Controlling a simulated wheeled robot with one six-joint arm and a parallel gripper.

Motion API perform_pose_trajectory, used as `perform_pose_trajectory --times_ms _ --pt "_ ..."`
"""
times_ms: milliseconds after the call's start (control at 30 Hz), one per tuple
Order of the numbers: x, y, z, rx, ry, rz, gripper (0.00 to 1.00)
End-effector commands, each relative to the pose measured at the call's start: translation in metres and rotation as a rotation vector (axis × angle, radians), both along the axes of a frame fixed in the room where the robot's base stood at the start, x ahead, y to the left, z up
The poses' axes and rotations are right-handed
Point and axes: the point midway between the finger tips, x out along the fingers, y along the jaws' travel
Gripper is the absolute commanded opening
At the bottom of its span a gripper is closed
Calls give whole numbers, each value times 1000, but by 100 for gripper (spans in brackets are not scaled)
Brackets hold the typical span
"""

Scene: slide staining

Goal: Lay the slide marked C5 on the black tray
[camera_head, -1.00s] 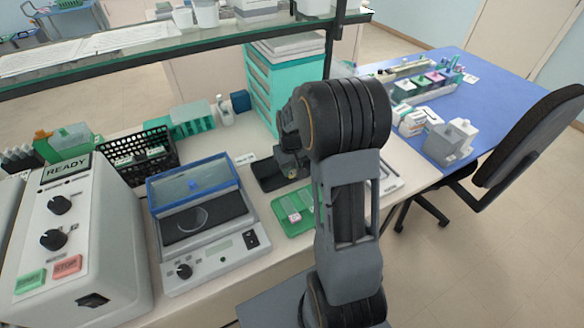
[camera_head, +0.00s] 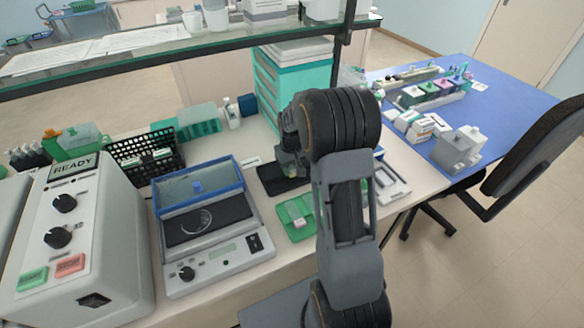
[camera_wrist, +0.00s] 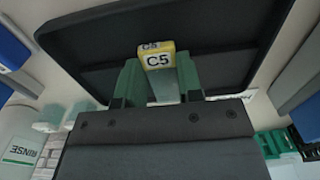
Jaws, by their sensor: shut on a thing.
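The slide marked C5 (camera_wrist: 158,62) has a yellow label end with black letters. My gripper (camera_wrist: 159,82) is shut on it, with a green fingertip on each side. In the wrist view the black tray (camera_wrist: 215,30) lies behind the slide and fills the upper middle. I cannot tell whether the slide touches the tray. In the head view my gripper (camera_head: 290,172) is over the black tray (camera_head: 268,179), and my arm hides part of the tray and the slide.
A green tray (camera_head: 292,231) with a light-labelled piece lies just in front of the black tray. A balance (camera_head: 222,262) with a blue-framed cover stands to the left. A teal drawer unit (camera_head: 268,88) stands behind. A white-framed item (camera_head: 396,190) lies right of my arm.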

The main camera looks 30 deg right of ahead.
Motion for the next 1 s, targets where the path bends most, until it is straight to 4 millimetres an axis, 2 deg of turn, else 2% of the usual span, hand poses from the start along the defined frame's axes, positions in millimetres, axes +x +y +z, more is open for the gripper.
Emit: perform_pose_trajectory --times_ms 833,867,1000 --pt "0 0 -5 0 0 0 10" --pt "0 0 -5 0 0 0 35" --pt "0 0 -5 0 0 0 49"
